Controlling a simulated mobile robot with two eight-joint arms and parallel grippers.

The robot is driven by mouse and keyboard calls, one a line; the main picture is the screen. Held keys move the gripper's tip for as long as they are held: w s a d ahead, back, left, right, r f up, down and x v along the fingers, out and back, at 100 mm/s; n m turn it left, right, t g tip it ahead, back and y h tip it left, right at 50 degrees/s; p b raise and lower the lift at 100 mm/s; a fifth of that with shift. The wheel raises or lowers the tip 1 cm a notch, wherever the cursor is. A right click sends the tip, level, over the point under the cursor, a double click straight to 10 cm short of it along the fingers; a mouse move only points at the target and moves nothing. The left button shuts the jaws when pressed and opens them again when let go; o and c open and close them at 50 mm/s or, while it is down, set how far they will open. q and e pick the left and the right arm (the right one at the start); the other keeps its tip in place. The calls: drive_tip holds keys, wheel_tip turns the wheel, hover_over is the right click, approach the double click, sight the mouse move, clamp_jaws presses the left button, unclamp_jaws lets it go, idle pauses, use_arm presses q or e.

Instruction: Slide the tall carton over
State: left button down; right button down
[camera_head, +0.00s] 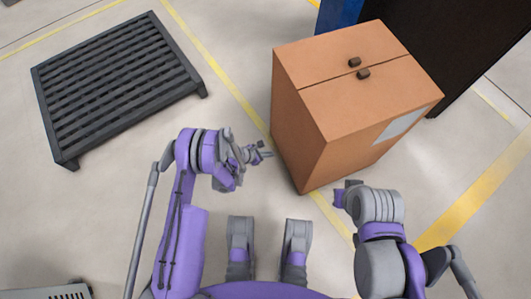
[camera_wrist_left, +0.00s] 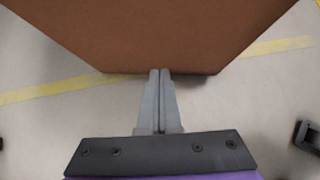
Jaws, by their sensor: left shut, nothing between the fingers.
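The tall brown carton (camera_head: 316,110) stands upright on the floor right of centre in the head view. It has two small dark pieces on its top and a pale label on its right side. My left gripper (camera_head: 266,153) is shut and empty, low beside the carton's left face. In the left wrist view the carton's brown face (camera_wrist_left: 160,35) fills the top, and the closed fingers (camera_wrist_left: 160,75) reach its lower edge. I cannot tell whether they touch it. My right gripper (camera_head: 341,194) is near the carton's front corner; its fingers are not clear.
A dark slatted pallet (camera_head: 118,82) lies on the floor at the left. A black unit (camera_head: 450,40) with a blue side stands behind the carton. Yellow floor lines (camera_head: 210,62) run past the carton. The floor between pallet and carton is clear.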

sight(289, 149)
use_arm(q)
drive_tip(key=w+d+f, duration=0.1)
drive_tip(key=d, duration=0.1)
drive_tip(key=w+d+f+b, duration=0.1)
drive_tip(key=d, duration=0.1)
drive_tip(key=w+d+f+b, duration=0.1)
drive_tip(key=w+d, duration=0.1)
drive_tip(key=shift+d+f, duration=0.25)
drive_tip(key=shift+f, duration=0.05)
